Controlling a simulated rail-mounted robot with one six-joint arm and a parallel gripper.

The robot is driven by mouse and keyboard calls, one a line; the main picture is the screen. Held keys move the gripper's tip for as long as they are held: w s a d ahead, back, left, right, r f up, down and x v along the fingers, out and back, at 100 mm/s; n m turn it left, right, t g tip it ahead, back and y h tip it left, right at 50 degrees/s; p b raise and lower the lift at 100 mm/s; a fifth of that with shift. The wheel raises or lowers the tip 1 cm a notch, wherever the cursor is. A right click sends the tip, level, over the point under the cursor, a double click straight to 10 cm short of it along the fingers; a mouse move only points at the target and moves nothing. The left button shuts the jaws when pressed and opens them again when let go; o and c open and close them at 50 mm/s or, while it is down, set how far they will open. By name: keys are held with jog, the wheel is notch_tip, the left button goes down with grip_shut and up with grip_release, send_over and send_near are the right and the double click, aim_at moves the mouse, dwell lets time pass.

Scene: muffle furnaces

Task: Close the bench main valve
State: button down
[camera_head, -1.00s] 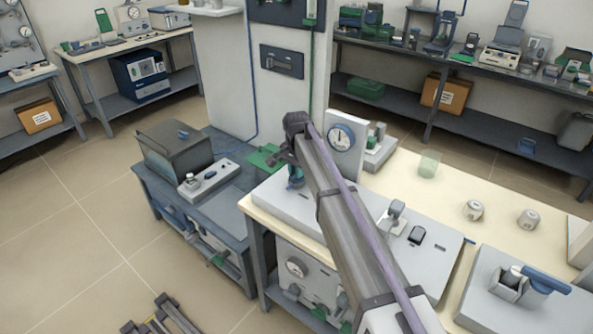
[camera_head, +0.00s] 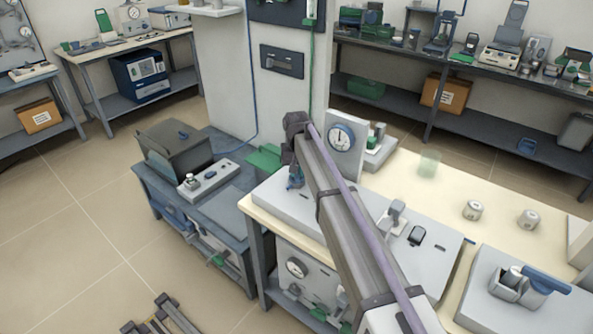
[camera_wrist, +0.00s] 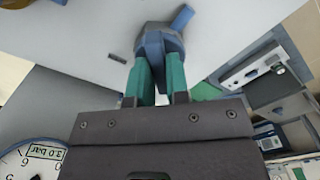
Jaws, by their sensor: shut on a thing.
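The bench main valve appears to be the blue-grey knob (camera_wrist: 160,42) with a blue lever, on the pale panel in the wrist view. In the wrist view, the two green fingers of my gripper (camera_wrist: 158,75) are shut on the knob, one on each side. The blue lever (camera_wrist: 182,17) sticks out beyond the fingertips toward the upper right. In the head view my gripper (camera_head: 294,176) is low over the left end of the pale bench panel, and my arm hides much of the valve.
A round gauge (camera_head: 341,137) on an upright plate stands close to the right of my gripper; in the wrist view the gauge (camera_wrist: 35,158) is labelled 3.0 bar. A small lever fixture (camera_head: 397,215) and two small pots lie farther right. A dark box (camera_head: 174,150) stands left.

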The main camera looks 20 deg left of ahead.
jog(key=n, duration=0.4)
jog(key=shift+n, duration=0.3)
jog(key=n, duration=0.4)
jog(key=shift+n, duration=0.3)
jog(key=c, duration=1.1)
grip_release()
notch_tip(320, 180, up, 11)
jog(key=p, duration=1.1)
